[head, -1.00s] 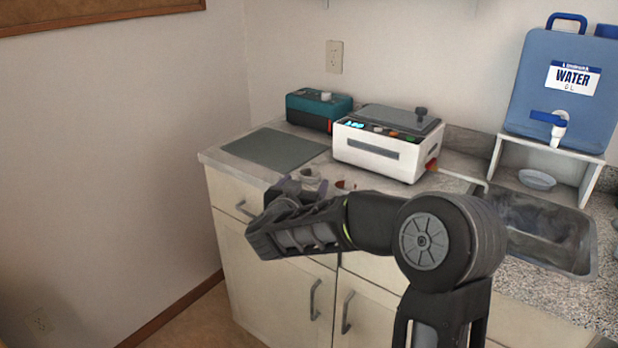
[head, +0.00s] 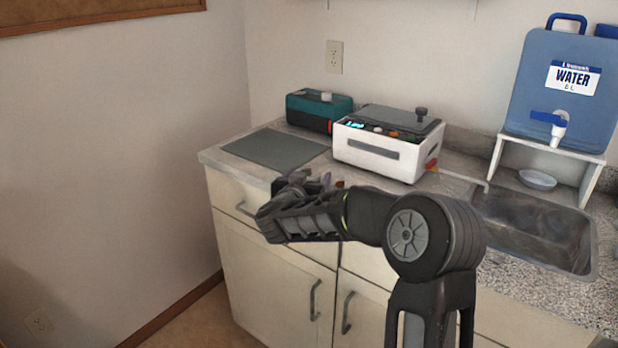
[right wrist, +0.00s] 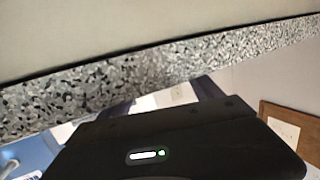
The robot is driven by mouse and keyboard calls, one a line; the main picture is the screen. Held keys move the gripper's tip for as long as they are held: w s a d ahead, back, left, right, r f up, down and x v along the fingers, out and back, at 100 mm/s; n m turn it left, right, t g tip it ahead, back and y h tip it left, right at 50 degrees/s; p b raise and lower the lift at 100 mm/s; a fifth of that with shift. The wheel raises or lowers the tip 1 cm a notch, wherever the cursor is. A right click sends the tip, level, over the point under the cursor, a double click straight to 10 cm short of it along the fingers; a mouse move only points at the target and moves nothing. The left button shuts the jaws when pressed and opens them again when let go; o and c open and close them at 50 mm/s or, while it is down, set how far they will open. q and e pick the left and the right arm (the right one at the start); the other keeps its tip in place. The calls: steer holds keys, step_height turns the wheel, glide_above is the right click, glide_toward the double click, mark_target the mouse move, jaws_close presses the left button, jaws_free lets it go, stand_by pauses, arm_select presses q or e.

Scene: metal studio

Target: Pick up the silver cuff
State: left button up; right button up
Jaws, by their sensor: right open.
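My right gripper (head: 297,181) is open at the front edge of the counter, with its arm coming in from the right. I cannot make out the silver cuff now; the counter spot just behind the gripper is mostly covered by it. A small reddish-brown piece (head: 340,184) shows just right of the fingers on the counter. The right wrist view shows my dark gripper body with a small green light, and no cuff. My left gripper is out of view.
A white box device (head: 385,155) and a teal device (head: 318,108) stand behind on the counter. A grey mat (head: 272,148) lies at left. A sink (head: 535,230), a small bowl (head: 537,179) and a blue water container (head: 553,95) are at right. Speckled counter edge (right wrist: 150,80) crosses the wrist view.

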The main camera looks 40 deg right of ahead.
steer(key=shift+c, duration=0.3)
steer(key=c, duration=1.5)
step_height(320, 180, up, 10)
steer(key=p, duration=0.2)
